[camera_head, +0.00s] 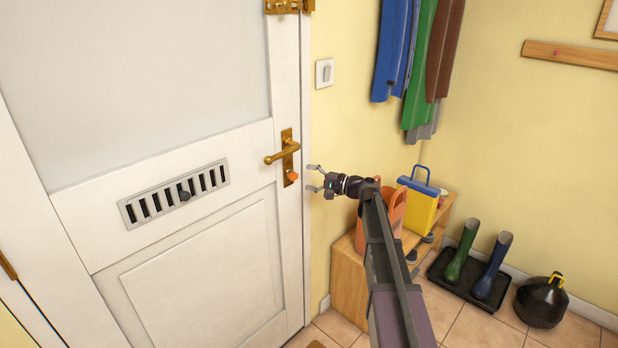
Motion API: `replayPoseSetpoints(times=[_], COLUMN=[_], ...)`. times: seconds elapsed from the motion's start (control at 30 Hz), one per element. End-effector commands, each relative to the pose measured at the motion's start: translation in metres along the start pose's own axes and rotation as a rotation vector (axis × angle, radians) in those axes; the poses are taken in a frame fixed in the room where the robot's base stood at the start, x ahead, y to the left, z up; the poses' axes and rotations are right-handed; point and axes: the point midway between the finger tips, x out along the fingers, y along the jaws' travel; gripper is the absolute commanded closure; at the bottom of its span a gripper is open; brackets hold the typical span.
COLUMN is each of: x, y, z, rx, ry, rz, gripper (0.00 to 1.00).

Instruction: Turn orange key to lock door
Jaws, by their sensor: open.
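The white door (205,262) stands on the left and looks closed in its frame. A brass handle (283,154) sits on a brass plate near the door's right edge, its lever pointing left. The orange key (292,176) is in the lower part of that plate, below the lever. It is too small for me to tell how far it is turned. My gripper (312,179) is open and empty, its fingers pointing left toward the key. It appears just right of the key, apart from it.
A wooden bench (348,285) with an orange bag (396,212) and a yellow-and-blue bag (420,205) stands behind my arm. Coats (420,65) hang above. A light switch (324,73) is on the wall.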

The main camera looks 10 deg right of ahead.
Motion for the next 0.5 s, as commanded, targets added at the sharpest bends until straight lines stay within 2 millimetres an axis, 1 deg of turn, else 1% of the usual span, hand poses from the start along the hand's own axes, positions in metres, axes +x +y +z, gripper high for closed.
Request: replayPoseSetpoints(times=[0.5], x=[-0.0113], y=[0.0001], z=[0.0002], rx=[0.0], ry=[0.0], rz=[0.0], gripper=[0.14])
